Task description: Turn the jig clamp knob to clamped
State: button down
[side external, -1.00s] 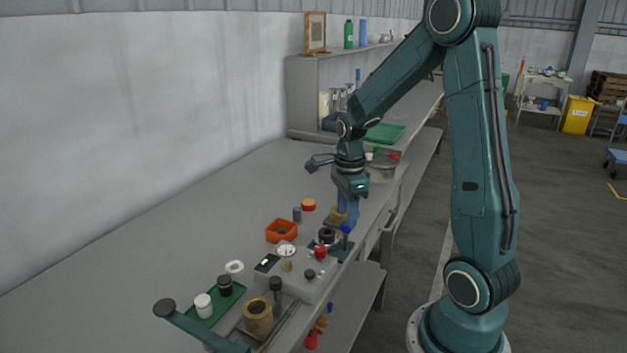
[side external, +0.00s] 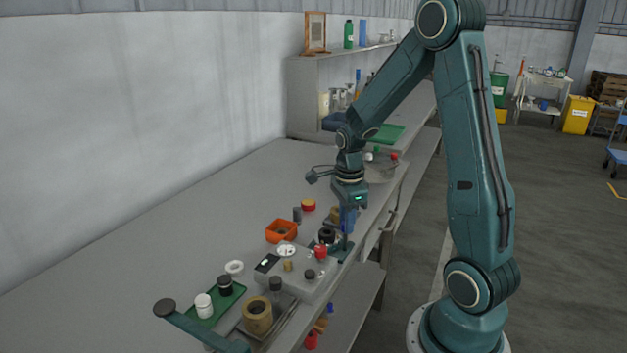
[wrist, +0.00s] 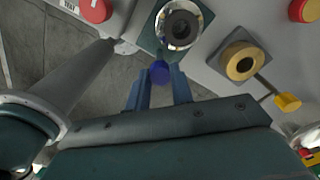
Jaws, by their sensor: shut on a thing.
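The jig clamp knob (wrist: 159,72) is blue and sits at the edge of the dark green jig plate (wrist: 148,36) in the wrist view. A dark ring-shaped part (wrist: 181,27) with a bright metal rim sits on the plate; it also shows in the side view (side external: 327,235). My gripper (wrist: 159,82) points down with its blue fingers on either side of the knob, shut on it. In the side view my gripper (side external: 347,230) is over the jig plate (side external: 341,252) and its fingers hide the knob. The knob's clamp setting cannot be read.
A grey box with a red button (side external: 321,252) stands close in front of the jig. A brass ring part with a yellow-tipped lever (wrist: 243,63) is beside it. An orange tray (side external: 281,232) and a green tray (side external: 213,304) are on the bench. The bench toward the wall is clear.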

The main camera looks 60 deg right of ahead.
jog(key=shift+n, duration=0.4)
jog(key=n, duration=0.3)
jog(key=shift+n, duration=0.3)
jog(key=n, duration=1.3)
jog(key=shift+n, duration=0.3)
jog(key=c, duration=1.2)
grip_release()
jog(key=shift+r, duration=0.2)
